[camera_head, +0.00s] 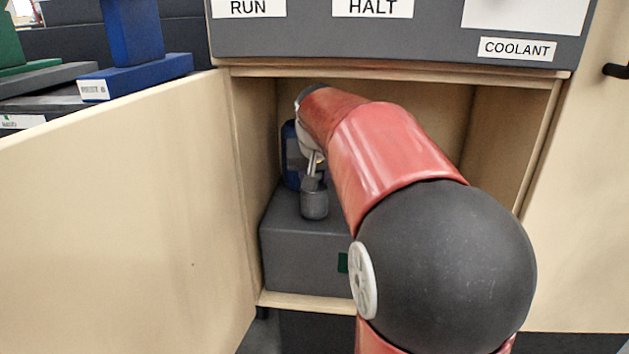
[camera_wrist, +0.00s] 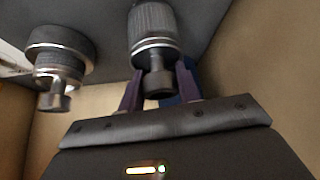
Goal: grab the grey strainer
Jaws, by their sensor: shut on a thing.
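The grey strainer (camera_head: 314,202) is a dark grey ribbed cylinder with a metal collar and a narrow neck. It stands upright at the grey box inside the open cupboard; I cannot tell whether its base touches the box. My gripper (camera_head: 313,166) reaches in from above and is shut on its neck. In the wrist view the purple fingers of my gripper (camera_wrist: 160,76) lie on both sides of the neck of the strainer (camera_wrist: 153,22). A second, similar grey and metal fitting (camera_wrist: 57,62) is apart on the left there; I cannot make it out in the head view.
The grey box (camera_head: 300,250) fills the lower cupboard. A blue object (camera_head: 291,150) is behind my gripper on the left. The open door (camera_head: 120,210) and cupboard side walls are close around. A control panel (camera_head: 420,32) is above the opening.

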